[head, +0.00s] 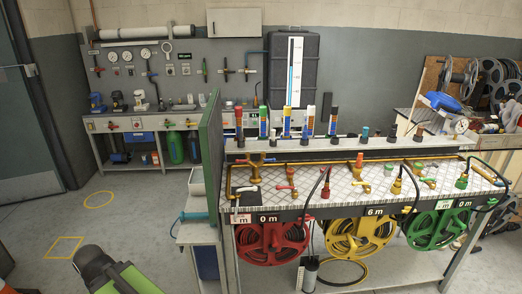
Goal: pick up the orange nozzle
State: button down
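A small upright orange piece (359,160) stands on the patterned metal top of the hose bench, near its middle. It may be the orange nozzle, but it is too small to tell from a valve handle. Several upright nozzle-like pieces with coloured bands stand on the raised shelf (400,149) behind it; I cannot make out a clearly orange one there. A dark and green part (112,272) at the lower left looks like part of my arm. No gripper fingers show, so I cannot see what they hold.
Red (272,241), yellow (358,238) and green (436,229) hose reels hang under the bench front. A green upright panel (211,150) stands at the bench's left end. A workbench (110,123) lines the back wall. Floor at left is open, with yellow markings.

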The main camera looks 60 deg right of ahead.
aim_at(360, 158)
jog(key=z, duration=3.25)
jog(key=i, duration=0.1)
jog(key=u, duration=0.65)
